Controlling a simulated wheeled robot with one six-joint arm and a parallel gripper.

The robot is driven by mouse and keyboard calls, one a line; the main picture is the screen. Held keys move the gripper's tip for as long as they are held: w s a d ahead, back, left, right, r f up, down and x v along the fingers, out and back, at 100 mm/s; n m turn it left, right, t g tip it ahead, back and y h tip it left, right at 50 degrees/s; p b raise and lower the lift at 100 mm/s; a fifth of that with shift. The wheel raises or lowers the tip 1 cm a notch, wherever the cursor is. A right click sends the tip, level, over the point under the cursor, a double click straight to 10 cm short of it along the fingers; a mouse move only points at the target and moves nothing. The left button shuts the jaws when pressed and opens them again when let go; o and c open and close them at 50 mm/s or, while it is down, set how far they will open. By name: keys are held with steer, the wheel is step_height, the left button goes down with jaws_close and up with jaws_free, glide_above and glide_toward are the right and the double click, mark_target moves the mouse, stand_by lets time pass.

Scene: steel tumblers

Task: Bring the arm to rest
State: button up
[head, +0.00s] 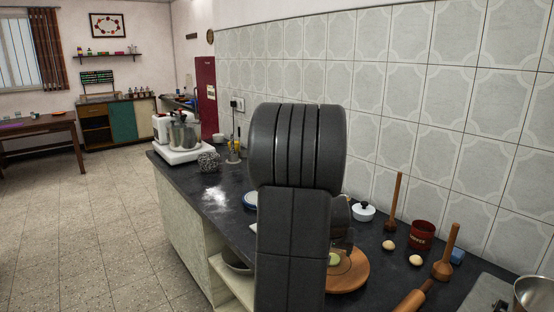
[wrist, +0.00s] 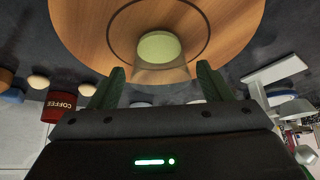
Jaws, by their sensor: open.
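My arm (head: 300,200) is raised across the middle of the head view and hides most of my gripper there. In the wrist view my gripper (wrist: 160,84) is open, with its two dark green fingers apart. The board also shows in the head view (head: 350,274), partly behind my arm.
On the dark counter (head: 215,200) are a white lidded pot (head: 363,211), wooden pestles (head: 445,255), a red coffee mug (head: 421,236), egg-like balls (head: 389,245) and a steel vessel (head: 537,294). A mixer (head: 184,134) stands farther back. The tiled wall (head: 400,90) bounds the counter; open floor (head: 90,220) lies left.

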steer(key=shift+w+f, duration=0.1)
steer(key=shift+f, duration=0.3)
steer(key=shift+r, duration=0.25)
steer(key=shift+r, duration=0.1)
